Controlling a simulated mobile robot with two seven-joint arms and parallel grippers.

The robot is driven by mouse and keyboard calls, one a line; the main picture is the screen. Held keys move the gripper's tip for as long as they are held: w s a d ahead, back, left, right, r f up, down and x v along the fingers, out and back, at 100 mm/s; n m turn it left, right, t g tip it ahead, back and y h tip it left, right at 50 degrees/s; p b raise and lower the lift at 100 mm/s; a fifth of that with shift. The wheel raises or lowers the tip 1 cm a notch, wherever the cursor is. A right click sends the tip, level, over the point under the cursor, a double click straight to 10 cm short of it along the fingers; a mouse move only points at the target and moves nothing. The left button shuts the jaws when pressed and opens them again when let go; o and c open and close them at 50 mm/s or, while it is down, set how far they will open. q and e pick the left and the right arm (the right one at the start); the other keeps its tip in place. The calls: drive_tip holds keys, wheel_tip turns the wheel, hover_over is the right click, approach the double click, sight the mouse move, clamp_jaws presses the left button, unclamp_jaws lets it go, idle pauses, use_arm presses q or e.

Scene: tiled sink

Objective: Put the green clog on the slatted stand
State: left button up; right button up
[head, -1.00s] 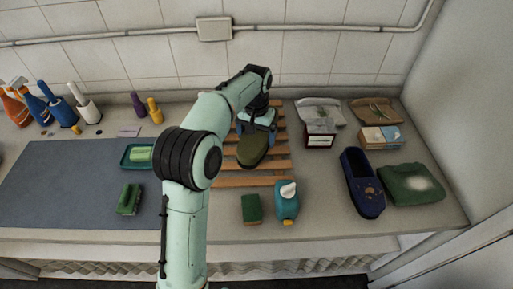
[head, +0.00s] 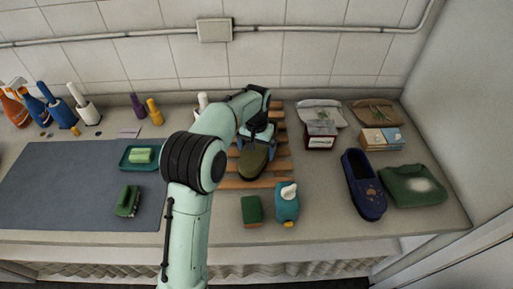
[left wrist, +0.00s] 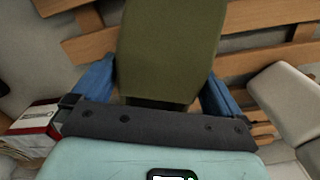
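The green clog (head: 253,162), olive green with a dark sole edge, is over the wooden slatted stand (head: 279,152) in the head view. My left gripper (head: 258,137) has its blue fingers on both sides of the clog's back end and is shut on it. In the left wrist view the clog (left wrist: 172,45) fills the space between the fingers, with slats (left wrist: 90,47) behind it. I cannot tell whether the clog touches the slats. My arm hides the stand's left part. My right gripper is not in view.
A small box (head: 320,138) is right of the stand. A soap dish (head: 126,157) is at the left.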

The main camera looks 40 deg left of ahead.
sight(257, 146)
use_arm(q)
drive_tip(key=shift+r, duration=0.15)
wheel_tip(257, 146, up, 12)
drive_tip(key=p, duration=0.2)
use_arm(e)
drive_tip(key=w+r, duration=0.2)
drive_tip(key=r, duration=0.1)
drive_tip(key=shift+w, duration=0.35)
